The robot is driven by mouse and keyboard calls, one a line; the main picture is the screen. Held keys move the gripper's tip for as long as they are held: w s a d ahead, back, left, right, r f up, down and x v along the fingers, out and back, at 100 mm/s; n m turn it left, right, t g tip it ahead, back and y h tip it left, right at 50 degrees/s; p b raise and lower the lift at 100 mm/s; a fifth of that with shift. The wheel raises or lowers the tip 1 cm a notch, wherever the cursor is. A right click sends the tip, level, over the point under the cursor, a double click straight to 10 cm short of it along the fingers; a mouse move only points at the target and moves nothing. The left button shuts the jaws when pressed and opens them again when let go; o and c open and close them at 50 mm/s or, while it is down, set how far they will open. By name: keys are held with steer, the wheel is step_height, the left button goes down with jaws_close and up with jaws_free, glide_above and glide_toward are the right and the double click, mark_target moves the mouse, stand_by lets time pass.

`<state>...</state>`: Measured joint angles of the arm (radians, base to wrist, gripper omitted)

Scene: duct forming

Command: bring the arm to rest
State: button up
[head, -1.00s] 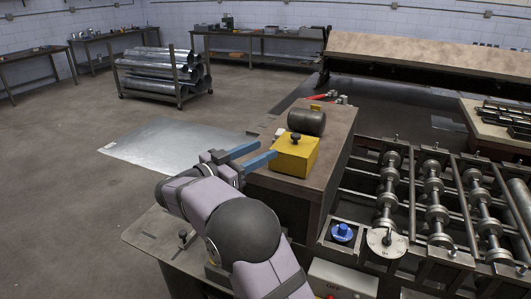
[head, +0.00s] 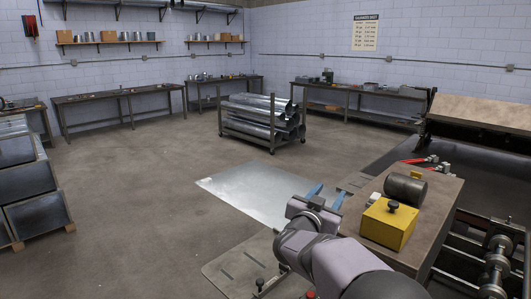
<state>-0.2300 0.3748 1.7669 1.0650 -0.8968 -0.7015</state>
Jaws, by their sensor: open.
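My gripper (head: 327,194) is in the lower middle of the head view, at the end of my arm, which comes in from the bottom right. Its two blue fingers are apart with nothing between them, and they point away from the camera. The gripper appears to the left of a wooden-topped bench (head: 440,205), clear of the yellow box (head: 388,224) on it. In the picture the fingers overlap the right edge of a flat metal sheet (head: 245,192) on the floor. Their height above the floor is hard to tell.
A dark cylinder (head: 405,188) lies behind the yellow box. Red-handled tools (head: 418,159) lie beyond it. Rollers (head: 495,262) stand at the lower right. A grey plate (head: 235,268) is below left of the gripper. A rack of ducts (head: 262,122) stands farther back.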

steer(key=s+a+f+n+g+y, duration=0.55)
steer(key=s+a+f+y, duration=0.25)
steer(key=s+f+y, duration=0.4)
steer(key=s+d+f+n+g+h, duration=0.1)
steer(key=s+d+f+g, duration=0.15)
steer(key=s+f, duration=0.5)
steer(key=s+d+f+g+h, duration=0.1)
steer(key=s+f+g, duration=0.3)
steer(key=s, duration=0.7)
steer(key=s+d+f+n+g+h, duration=0.1)
steer(key=s+d+f+g, duration=0.3)
steer(key=s, duration=0.6)
step_height(320, 180, down, 11)
steer(key=a+b, duration=0.2)
steer(key=b, duration=0.8)
steer(key=shift+w+a+t+b, duration=0.15)
steer(key=shift+a+t+b, duration=0.15)
steer(key=shift+f, duration=0.2)
